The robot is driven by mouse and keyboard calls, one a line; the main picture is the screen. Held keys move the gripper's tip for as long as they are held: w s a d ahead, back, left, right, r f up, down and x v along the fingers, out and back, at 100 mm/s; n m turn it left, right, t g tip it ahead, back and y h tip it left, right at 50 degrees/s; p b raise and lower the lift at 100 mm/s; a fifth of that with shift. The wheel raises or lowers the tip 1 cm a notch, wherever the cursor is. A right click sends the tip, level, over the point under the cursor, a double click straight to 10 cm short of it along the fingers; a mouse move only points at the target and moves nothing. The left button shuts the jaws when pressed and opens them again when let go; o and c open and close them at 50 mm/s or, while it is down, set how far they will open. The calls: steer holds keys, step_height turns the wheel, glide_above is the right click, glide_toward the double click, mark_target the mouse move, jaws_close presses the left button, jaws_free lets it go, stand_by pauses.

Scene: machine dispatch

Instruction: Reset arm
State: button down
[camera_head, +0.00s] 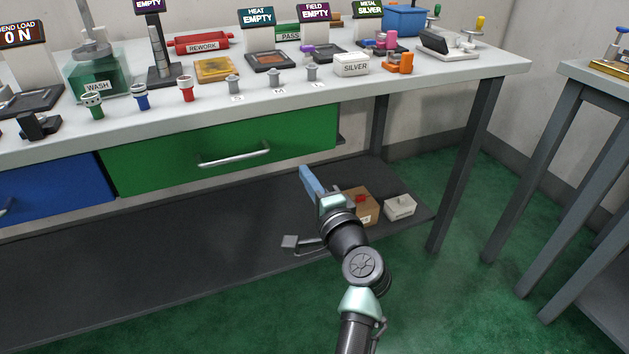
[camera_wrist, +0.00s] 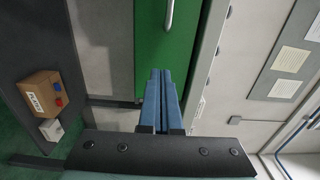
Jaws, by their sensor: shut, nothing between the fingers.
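My gripper (camera_head: 311,182) has long blue fingers and is in front of the workbench, below the green drawer (camera_head: 225,156). In the wrist view my gripper (camera_wrist: 160,75) has its two fingers side by side and shut, with nothing held. Its fingertips overlap the green drawer front (camera_wrist: 178,45) in that view. Whether they touch it I cannot tell. My arm reaches up from the bottom of the head view and hides part of the lower shelf.
The workbench top (camera_head: 450,82) carries displays, a wash tank (camera_head: 97,78), a silver-labelled box (camera_head: 351,65) and several small parts. A brown box (camera_head: 366,207) and a white box (camera_head: 399,207) sit on the lower shelf (camera_head: 150,250). A second table (camera_head: 575,70) stands right. Green floor between is clear.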

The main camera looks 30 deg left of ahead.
steer(key=shift+v, duration=1.3)
steer(key=s+d+r+n+t+h, duration=0.15)
steer(key=d+r+n+t, duration=0.35)
steer(key=r, duration=0.8)
steer(key=s+d+r+n+t+h, duration=0.1)
steer(key=d+r+n+t+h, duration=0.15)
steer(key=d+r, duration=0.7)
steer(key=s+d+r+t+h+p, duration=0.1)
steer(key=s+d+r+t+h, duration=0.35)
steer(key=s+r, duration=0.5)
steer(key=s+d+r+t+h+p, duration=0.1)
steer(key=s+d+r+t+h, duration=0.45)
steer(key=r, duration=0.65)
step_height(320, 180, up, 30)
steer(key=s+g+p, duration=0.1)
steer(key=g+p, duration=0.1)
steer(key=p, duration=2.8)
steer(key=shift+a+r+n, duration=0.15)
steer(key=shift+a+n, duration=0.2)
steer(key=shift+a, duration=0.05)
